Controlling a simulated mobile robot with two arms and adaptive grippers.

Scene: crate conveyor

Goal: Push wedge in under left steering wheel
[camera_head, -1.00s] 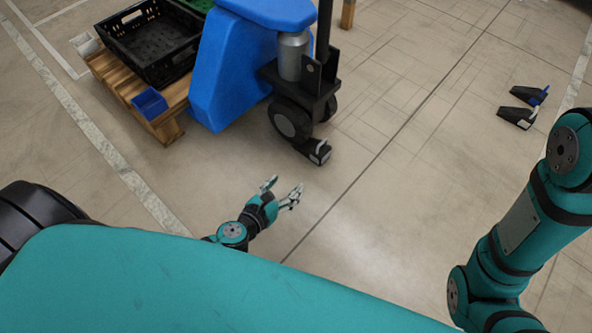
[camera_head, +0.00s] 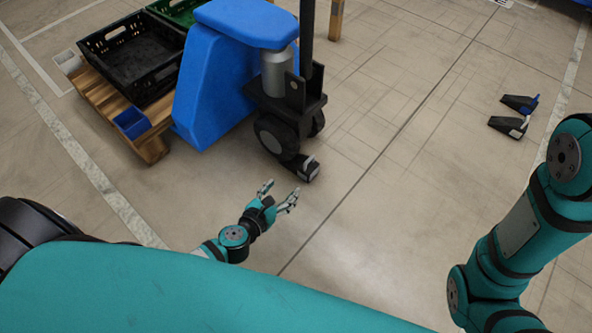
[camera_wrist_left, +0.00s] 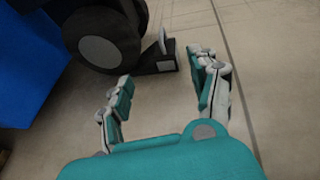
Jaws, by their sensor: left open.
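A black wedge (camera_head: 308,174) with a light handle lies on the floor at the front of the left steering wheel (camera_head: 275,136) of the blue pallet truck (camera_head: 205,90). In the left wrist view the wedge (camera_wrist_left: 158,64) sits right beside the wheel (camera_wrist_left: 103,42); I cannot tell whether they touch. My left gripper (camera_head: 279,190) is open and empty, low over the floor just short of the wedge. In the left wrist view its fingers (camera_wrist_left: 160,72) point toward the wedge, one on each side. My right gripper is out of view; only its arm shows at right.
Two more black wedges, one with a blue handle (camera_head: 520,103) and one with a light handle (camera_head: 509,125), lie on the floor at right. A wooden pallet (camera_head: 150,148) with a black crate (camera_head: 135,60) and a blue bin (camera_head: 132,123) stands at left. The middle floor is clear.

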